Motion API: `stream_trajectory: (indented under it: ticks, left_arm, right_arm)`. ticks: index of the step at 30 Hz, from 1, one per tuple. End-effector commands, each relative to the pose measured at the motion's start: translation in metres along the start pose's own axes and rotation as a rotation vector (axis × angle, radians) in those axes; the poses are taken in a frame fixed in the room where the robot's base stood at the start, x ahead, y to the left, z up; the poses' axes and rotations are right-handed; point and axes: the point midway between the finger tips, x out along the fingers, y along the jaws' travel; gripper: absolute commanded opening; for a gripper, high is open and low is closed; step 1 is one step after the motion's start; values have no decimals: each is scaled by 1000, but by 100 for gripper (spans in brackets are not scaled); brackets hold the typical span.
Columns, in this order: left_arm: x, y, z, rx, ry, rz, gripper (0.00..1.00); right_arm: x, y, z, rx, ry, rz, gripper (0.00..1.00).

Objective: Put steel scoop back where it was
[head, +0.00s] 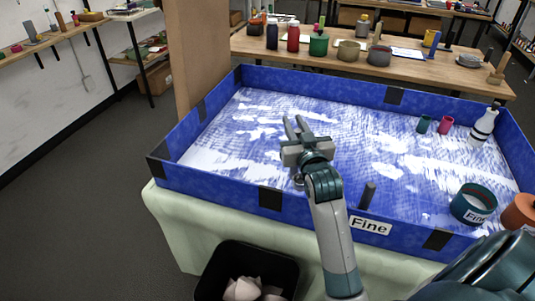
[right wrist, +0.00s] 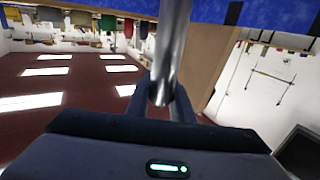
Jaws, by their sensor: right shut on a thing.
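My right gripper (head: 294,124) is over the front left part of the blue-walled tray (head: 270,199), its fingers pointing away from me. In the right wrist view, a shiny round steel bar (right wrist: 175,45) runs between the right gripper's fingers (right wrist: 160,103), and they are shut on it. I take this bar to be the steel scoop's handle; the scoop's bowl cannot be made out. In the head view the scoop is mostly hidden by the gripper. My left gripper is not in view.
The tray floor has white, streaky material. A round container labelled "Fine" (head: 474,203), an orange pot (head: 520,211), a white bottle (head: 483,127) and small green (head: 424,124) and pink (head: 446,125) cups are at right. A black bin (head: 247,270) is below.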

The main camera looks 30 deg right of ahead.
Motion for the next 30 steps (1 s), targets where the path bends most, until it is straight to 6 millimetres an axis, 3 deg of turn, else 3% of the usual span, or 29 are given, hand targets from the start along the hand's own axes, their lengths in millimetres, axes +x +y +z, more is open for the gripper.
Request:
stream_trajectory:
  ticks: [6, 12, 26, 30]
  left_arm:
    - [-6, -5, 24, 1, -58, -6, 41]
    - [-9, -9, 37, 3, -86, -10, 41]
    - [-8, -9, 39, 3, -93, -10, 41]
    - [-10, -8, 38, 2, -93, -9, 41]
  right_arm:
    - [7, -43, 25, 5, -3, -1, 0]
    - [12, -69, 40, 1, 0, -1, 0]
    - [12, -75, 45, 0, 2, 0, 0]
    - [12, -75, 56, -1, -3, 0, 0]
